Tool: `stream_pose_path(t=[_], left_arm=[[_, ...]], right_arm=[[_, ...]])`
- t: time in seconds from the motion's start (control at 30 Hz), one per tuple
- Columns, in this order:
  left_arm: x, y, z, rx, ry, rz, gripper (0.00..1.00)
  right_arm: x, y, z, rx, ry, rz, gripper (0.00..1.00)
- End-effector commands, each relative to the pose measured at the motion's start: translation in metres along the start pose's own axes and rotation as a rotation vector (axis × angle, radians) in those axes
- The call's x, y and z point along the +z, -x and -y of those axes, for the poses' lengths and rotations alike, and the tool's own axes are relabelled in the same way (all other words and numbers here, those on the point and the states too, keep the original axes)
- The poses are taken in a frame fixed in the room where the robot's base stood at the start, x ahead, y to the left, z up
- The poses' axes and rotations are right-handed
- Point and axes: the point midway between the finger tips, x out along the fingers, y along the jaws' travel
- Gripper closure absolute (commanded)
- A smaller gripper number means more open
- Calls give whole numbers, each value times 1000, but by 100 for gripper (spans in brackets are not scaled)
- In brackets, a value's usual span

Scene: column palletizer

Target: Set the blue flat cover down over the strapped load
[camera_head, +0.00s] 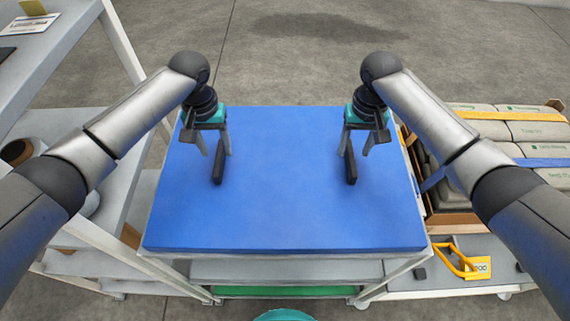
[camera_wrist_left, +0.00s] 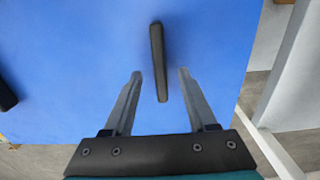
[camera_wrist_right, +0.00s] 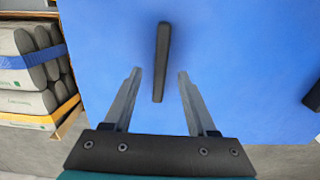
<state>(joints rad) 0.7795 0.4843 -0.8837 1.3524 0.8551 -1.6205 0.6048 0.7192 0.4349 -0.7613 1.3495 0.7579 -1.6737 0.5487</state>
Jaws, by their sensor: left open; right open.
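The blue flat cover (camera_head: 285,215) lies on a light grey stand in the middle of the head view. It has two dark bar handles, the left one (camera_head: 218,163) and the right one (camera_head: 351,166). My left gripper (camera_head: 215,150) is open above the left handle, which shows between and beyond its fingers in the left wrist view (camera_wrist_left: 158,60). My right gripper (camera_head: 357,150) is open above the right handle, seen likewise in the right wrist view (camera_wrist_right: 161,60). Neither gripper holds anything. The strapped load (camera_head: 520,125) is at the right, grey sacks with blue and yellow straps, partly hidden by my right arm.
A grey shelf unit (camera_head: 85,75) with rolls stands close at the left. A cart deck (camera_head: 400,284) at the lower right carries a yellow-handled tool (camera_head: 457,259) and a card. Under the cover's stand is a green shelf (camera_head: 285,292). Open floor (camera_head: 300,60) lies behind the stand.

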Motion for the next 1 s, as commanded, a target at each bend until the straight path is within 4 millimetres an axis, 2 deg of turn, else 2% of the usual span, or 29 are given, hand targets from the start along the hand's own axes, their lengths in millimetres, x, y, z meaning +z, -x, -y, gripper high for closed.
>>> stream_pose_path(t=[0.1, 0.3, 0.67, 1.0], left_arm=[[1, -20, 0, -2, -1, 2, 43], [0, -38, 0, 0, -1, 1, 43], [0, -42, 0, 0, -1, -1, 43], [0, -41, 0, 0, -1, -1, 80]], right_arm=[[1, -20, 0, 1, 0, 3, 43], [0, -38, 0, 0, 1, 1, 43], [0, -42, 0, 0, 1, 1, 43], [0, -41, 0, 0, 1, 0, 80]])
